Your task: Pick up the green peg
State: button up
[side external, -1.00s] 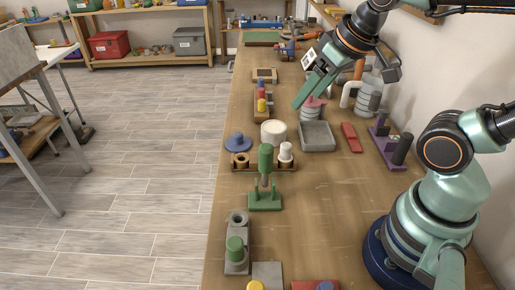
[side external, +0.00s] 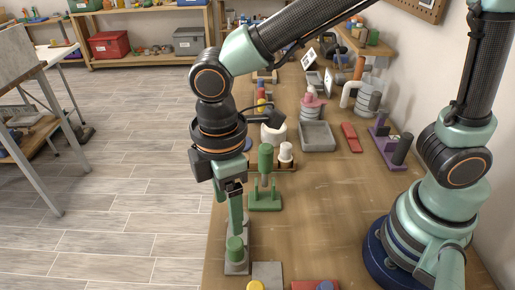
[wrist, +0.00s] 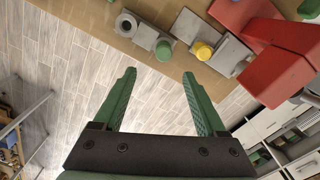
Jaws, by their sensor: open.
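The green peg (side external: 236,249) is a short cylinder on a long grey block (side external: 237,267) near the left edge of the bench. I cannot tell the exact gap to the peg.
A yellow peg (wrist: 203,51) on a grey plate sits beside the green peg. A large red block (wrist: 280,60) is further right. A screwdriver with a green handle (side external: 265,158) stands in a green holder behind. A grey tray (side external: 318,137) lies farther back. The bench's middle is clear.

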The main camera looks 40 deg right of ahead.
aim_at(236, 242)
notch_tip(236, 242, down, 7)
jog(key=shift+r, duration=0.15)
jog(key=f, duration=0.4)
jog(key=shift+s, duration=0.4)
jog(key=shift+f, duration=0.65)
grip_shut()
